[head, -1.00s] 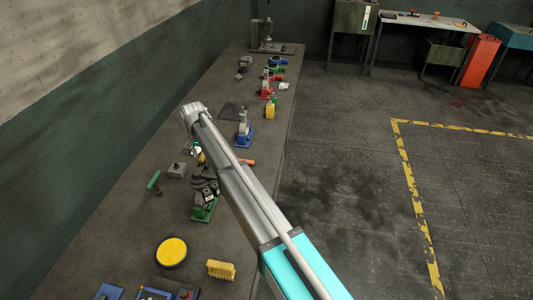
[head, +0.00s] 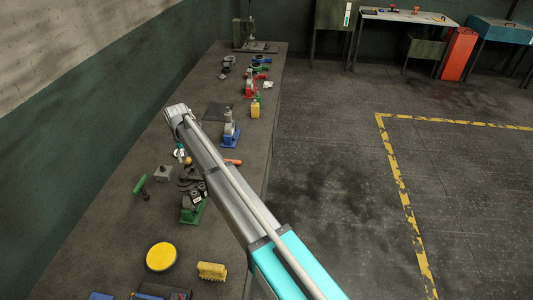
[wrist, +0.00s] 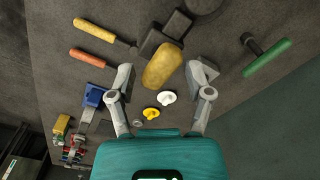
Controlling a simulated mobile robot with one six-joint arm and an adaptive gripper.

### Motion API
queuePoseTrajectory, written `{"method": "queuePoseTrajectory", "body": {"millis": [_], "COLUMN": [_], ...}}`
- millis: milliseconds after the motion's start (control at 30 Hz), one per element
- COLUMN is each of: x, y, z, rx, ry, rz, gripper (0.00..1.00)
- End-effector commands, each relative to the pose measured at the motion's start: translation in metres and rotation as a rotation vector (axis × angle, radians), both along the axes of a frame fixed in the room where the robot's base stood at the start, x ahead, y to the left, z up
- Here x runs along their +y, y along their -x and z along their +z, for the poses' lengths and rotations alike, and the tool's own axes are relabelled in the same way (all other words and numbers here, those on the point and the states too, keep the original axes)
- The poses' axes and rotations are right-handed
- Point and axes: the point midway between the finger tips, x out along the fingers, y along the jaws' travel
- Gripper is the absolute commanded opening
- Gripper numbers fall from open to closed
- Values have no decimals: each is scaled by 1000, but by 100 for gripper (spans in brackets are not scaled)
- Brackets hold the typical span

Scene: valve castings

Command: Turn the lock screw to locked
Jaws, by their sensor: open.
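My gripper (wrist: 162,80) is open in the wrist view, its two fingers wide apart over the bench. A yellow-brown oblong piece (wrist: 163,65) shows between the fingertips; I see no contact. A white knob-like piece (wrist: 166,97) and a yellow one (wrist: 152,113) show between the fingers, nearer the palm. In the head view my arm covers most of the gripper. A green-based casting (head: 193,207) stands beside my arm, partly hidden by it. A blue-based casting (head: 231,136) stands farther along the bench. I cannot tell which part is the lock screw.
A green-handled tool (head: 140,185) and a grey block (head: 164,173) lie left of the green-based casting. A yellow disc (head: 161,257) and a yellow brush-like block (head: 212,271) lie nearer. Orange- (wrist: 88,56) and yellow-handled (wrist: 95,30) tools show in the wrist view. Floor is clear right of the bench (head: 225,230).

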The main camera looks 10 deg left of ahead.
Motion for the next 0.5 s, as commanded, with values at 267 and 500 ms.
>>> {"method": "queuePoseTrajectory", "body": {"millis": [267, 500], "x": [0, 0], "y": [0, 0], "z": [0, 0], "rx": [0, 0], "ry": [0, 0], "rz": [185, 346], "gripper": [66, 66]}}
